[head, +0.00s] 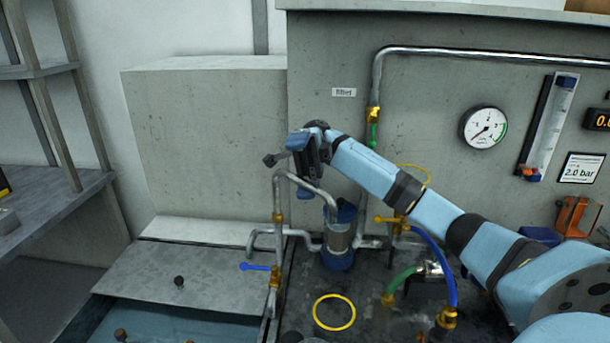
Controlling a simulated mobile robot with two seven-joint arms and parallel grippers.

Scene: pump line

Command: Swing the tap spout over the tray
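The tap spout (277,193) is a grey bent pipe rising from a brass collar (278,217). It arches to the right, and its end comes down in front of the blue-and-metal pump (338,243). A dark knob (271,160) shows near the top of the bend. My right gripper (303,172) is at the top of the arch, overlapping it in the picture; contact and finger gap are unclear. The likely tray is the grey basin area (170,275) at lower left, with blue in its sunken part. My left gripper is not in view.
A blue lever (255,267) sticks out left below the spout. A yellow ring (334,312) lies on the dark bench. Green and blue hoses (440,265) stand at the right. A concrete block (205,145) is behind, and a shelf (50,210) stands at left.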

